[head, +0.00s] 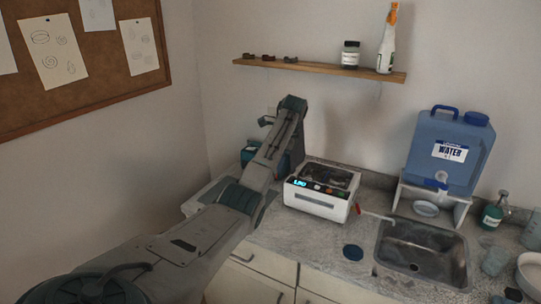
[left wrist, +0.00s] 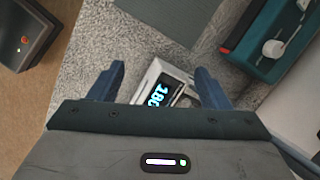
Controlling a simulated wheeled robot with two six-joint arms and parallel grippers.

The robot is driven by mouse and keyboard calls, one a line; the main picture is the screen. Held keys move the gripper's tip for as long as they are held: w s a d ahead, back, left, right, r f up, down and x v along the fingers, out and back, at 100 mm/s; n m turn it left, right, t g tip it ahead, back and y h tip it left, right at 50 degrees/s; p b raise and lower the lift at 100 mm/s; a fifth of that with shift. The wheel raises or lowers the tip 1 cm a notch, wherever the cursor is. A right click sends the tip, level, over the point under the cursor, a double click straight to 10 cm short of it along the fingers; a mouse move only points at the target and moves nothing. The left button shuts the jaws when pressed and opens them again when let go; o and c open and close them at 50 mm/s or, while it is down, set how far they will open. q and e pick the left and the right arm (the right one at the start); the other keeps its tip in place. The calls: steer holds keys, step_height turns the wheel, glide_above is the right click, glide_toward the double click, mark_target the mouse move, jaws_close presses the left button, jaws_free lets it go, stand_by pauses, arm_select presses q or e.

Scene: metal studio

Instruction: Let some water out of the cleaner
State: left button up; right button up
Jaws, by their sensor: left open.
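The cleaner (head: 317,200) is a white box with a lit blue display and an open top with things in it, on the counter left of the sink. A small red lever (head: 358,208) sits low at its right side, and a pale tube (head: 377,214) runs from there toward the sink (head: 413,229). The cleaner's corner and display also show in the left wrist view (left wrist: 158,88). My left gripper (left wrist: 158,84) is open and empty, with the display seen between its fingers; contact cannot be told. In the head view its fingers are hard to make out. My right gripper is out of view.
A blue water jug (head: 447,155) stands on a white stand behind the sink. A teal box (left wrist: 272,42) is left of the cleaner, partly behind my arm. A green soap bottle (head: 493,213) stands at right.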

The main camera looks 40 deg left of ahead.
arm_select(q)
steer(key=shift+s+a+r+n, duration=0.2)
steer(key=shift+s+a, duration=0.2)
steer(key=shift+a, duration=0.4)
steer(key=shift+s+a+r+n, duration=0.1)
steer(key=shift+s+a+r, duration=0.1)
steer(key=shift+s+a, duration=0.4)
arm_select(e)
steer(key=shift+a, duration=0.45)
arm_select(q)
steer(key=shift+w+a, duration=0.1)
steer(key=shift+w, duration=0.15)
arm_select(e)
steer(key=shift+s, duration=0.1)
